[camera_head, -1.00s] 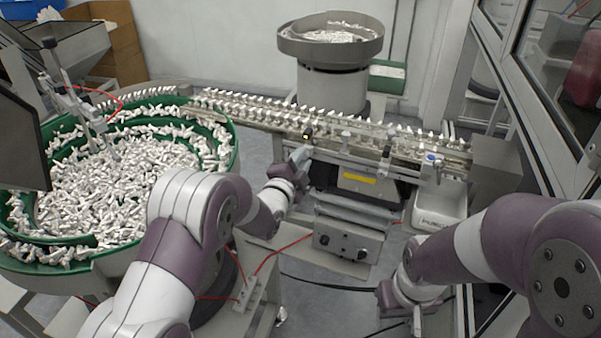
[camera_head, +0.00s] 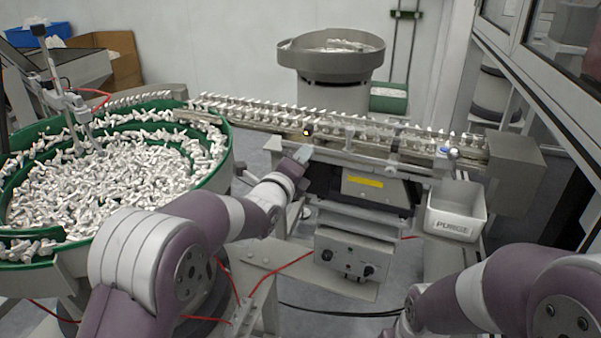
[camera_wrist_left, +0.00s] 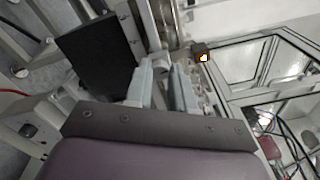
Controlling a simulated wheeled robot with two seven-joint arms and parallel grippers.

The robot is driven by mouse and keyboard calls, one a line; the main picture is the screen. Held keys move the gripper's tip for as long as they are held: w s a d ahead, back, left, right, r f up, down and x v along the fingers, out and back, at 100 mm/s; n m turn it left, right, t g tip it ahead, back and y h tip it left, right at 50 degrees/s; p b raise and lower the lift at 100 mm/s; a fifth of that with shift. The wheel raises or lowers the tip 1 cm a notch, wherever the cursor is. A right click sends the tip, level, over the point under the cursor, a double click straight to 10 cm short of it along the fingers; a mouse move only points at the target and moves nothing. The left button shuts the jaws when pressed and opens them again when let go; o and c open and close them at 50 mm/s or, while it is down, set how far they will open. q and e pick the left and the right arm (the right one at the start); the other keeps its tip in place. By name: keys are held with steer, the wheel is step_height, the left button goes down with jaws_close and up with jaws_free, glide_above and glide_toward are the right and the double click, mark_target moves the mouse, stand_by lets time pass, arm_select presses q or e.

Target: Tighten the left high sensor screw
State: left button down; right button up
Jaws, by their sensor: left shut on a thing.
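The left high sensor (camera_head: 307,131), a small dark block with a lit orange face, sits on the near side of the conveyor rail; it also shows in the left wrist view (camera_wrist_left: 201,52). My left gripper (camera_head: 303,153) is just below it in the head view, its grey fingers reaching up to the rail. In the left wrist view my left gripper (camera_wrist_left: 163,78) is shut on the sensor screw beside the sensor; the screw itself is mostly hidden between the fingertips. My right gripper is outside the head view; only my right arm shows at lower right.
A green-rimmed bowl (camera_head: 225,165) full of white parts stands left. A white PURGE bin (camera_head: 457,222) hangs at right. A control box (camera_head: 345,255) is below the rail, and red hoses run near my left arm.

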arm_select(q)
steer(key=shift+m+b, duration=0.8)
steer(key=c, duration=1)
jaws_free()
steer(key=shift+o, duration=0.2)
steer(key=b+v, duration=0.1)
steer(key=v, duration=1.1)
steer(key=shift+s, duration=0.4)
steer(key=shift+a, duration=0.1)
